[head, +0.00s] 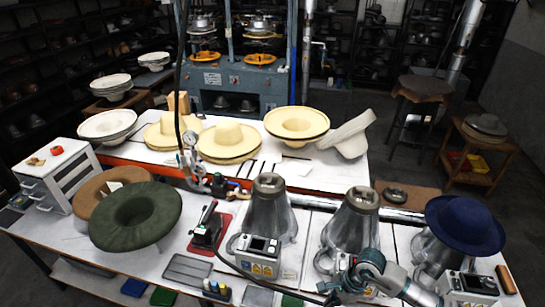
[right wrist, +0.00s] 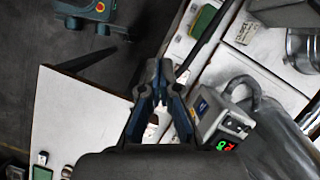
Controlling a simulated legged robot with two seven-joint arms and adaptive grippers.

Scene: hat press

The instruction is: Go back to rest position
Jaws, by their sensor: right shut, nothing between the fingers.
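My right arm comes in from the lower right in the head view, low over the front of the white workbench (head: 225,262). The right gripper (right wrist: 160,70) shows in the right wrist view with its fingers together and nothing between them. It is near a control box with a red and green display (right wrist: 217,127). A navy blue hat (head: 465,224) sits on the rightmost metal press form, apart from my arm. The left gripper is in neither view.
Two bare metal forms (head: 270,210) (head: 352,220) stand on the bench. A dark green hat (head: 135,216), a red-based tool (head: 209,230) and a grey tray (head: 187,268) lie to the left. Straw hats (head: 228,142) sit on the bench behind.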

